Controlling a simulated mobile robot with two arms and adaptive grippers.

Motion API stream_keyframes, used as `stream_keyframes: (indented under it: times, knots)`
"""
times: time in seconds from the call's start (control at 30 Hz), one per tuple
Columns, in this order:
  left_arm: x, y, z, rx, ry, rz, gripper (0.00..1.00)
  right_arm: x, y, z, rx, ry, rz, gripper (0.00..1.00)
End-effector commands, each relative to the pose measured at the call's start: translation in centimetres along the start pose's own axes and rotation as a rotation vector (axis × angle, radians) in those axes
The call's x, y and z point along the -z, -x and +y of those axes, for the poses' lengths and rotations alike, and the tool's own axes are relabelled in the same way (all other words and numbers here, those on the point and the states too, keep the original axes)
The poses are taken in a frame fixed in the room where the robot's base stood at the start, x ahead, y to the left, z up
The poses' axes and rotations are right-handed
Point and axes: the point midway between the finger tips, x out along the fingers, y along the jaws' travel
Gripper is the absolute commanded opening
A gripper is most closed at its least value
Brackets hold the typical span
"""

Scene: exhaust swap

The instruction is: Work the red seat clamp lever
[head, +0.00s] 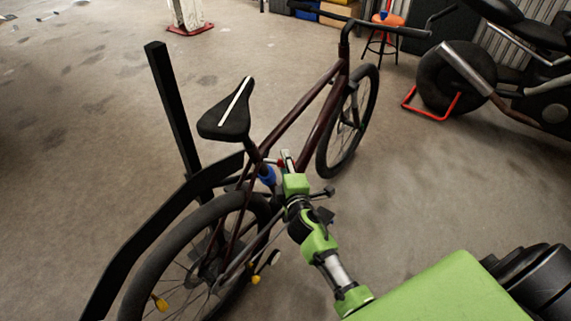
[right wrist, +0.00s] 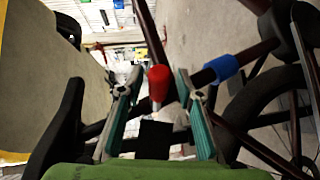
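The red seat clamp lever (right wrist: 158,82) stands upright in the right wrist view, between the two fingers of my right gripper (right wrist: 159,76). A gap shows on each side of the lever, so the gripper is open and does not appear to touch it. In the head view, a small bit of the red lever (head: 281,163) shows just below the black saddle (head: 228,112), beside my right gripper (head: 287,157). The lever's base is partly hidden. My left gripper is in neither view.
The dark red bicycle (head: 318,115) stands upright near a black post (head: 173,110). A blue band (right wrist: 222,68) wraps a frame tube close to the right finger. A motorcycle (head: 520,85) stands at the upper right. Open floor (head: 450,190) lies right of the bicycle.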

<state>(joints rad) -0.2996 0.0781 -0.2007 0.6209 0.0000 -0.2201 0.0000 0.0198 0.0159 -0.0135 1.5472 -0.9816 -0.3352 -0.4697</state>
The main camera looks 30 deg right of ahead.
Motion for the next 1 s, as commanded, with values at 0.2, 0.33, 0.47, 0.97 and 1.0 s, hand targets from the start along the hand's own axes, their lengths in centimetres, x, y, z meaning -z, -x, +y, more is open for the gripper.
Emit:
stream_keyframes:
  times: [0.2, 0.33, 0.47, 0.97, 1.0]
  knots:
    - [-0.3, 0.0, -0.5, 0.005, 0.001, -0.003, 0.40, 0.0, 0.8, 0.0, -0.001, 0.001, 0.001, 0.33]
    - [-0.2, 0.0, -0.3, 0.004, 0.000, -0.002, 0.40, 0.0, 2.8, -0.1, 0.001, 0.000, 0.000, 0.33]
    - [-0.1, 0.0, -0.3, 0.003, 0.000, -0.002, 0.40, 0.0, 5.6, -0.1, 0.001, -0.001, 0.000, 0.33]
    - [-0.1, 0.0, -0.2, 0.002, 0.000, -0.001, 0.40, 0.0, 12.0, -0.1, 0.001, -0.001, 0.001, 0.33]
    - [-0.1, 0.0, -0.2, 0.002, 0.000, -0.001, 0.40, 0.0, 12.0, 0.0, 0.000, 0.000, 0.001, 0.33]
